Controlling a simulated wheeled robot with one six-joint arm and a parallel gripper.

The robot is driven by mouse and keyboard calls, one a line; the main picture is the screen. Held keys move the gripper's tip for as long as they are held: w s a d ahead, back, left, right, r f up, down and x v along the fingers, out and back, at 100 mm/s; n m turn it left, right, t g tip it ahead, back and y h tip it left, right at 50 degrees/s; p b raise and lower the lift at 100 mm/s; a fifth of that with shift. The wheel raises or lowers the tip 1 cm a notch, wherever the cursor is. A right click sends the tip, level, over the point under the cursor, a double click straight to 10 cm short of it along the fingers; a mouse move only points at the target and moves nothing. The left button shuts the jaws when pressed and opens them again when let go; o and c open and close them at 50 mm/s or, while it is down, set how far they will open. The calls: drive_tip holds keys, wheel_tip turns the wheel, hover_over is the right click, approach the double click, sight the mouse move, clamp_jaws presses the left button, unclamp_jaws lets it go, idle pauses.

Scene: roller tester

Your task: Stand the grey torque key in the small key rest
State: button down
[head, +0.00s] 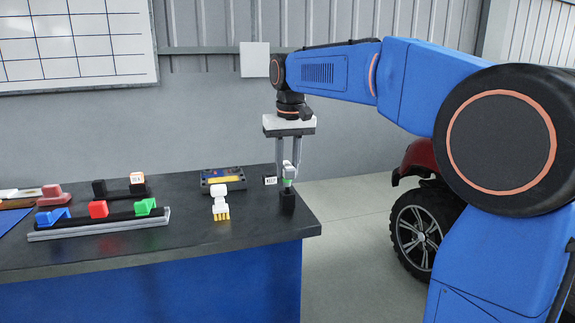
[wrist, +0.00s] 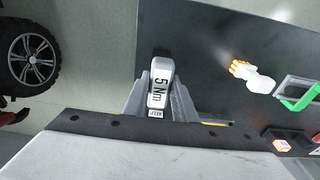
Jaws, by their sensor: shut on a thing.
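The grey torque key (head: 290,172) is held upright between the fingers of my gripper (head: 289,165), near the right end of the bench. In the wrist view the key (wrist: 160,88) shows a "5 Nm" label, with a finger of my gripper (wrist: 160,100) on each side. The small black key rest (head: 287,201) stands directly below the key. The key's lower end meets or nearly meets the rest's top; I cannot tell whether it is inside.
A small "KEEP" sign (head: 270,181) stands behind the rest. A white brush with yellow bristles (head: 220,204) is to the left. A grey rail (head: 100,228) with red, blue and green pieces lies farther left. The bench's right edge is close to the rest.

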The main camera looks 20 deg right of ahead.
drive_tip(key=shift+f, duration=0.7)
drive_tip(key=c, duration=1.4)
unclamp_jaws()
wheel_tip(320, 180, up, 16)
drive_tip(key=s, duration=0.2)
drive_tip(key=s+d+f+t, duration=0.1)
drive_tip(key=s+d+f, duration=0.1)
drive_tip(key=s+f, duration=0.8)
drive_tip(key=s+d+f+t, duration=0.1)
drive_tip(key=s+d+f, duration=0.1)
drive_tip(key=s+f, duration=0.8)
drive_tip(key=s+d+f+t, duration=0.1)
drive_tip(key=s+d+f, duration=0.2)
drive_tip(key=s+f, duration=0.8)
wheel_tip(320, 180, down, 4)
drive_tip(key=shift+f, duration=0.1)
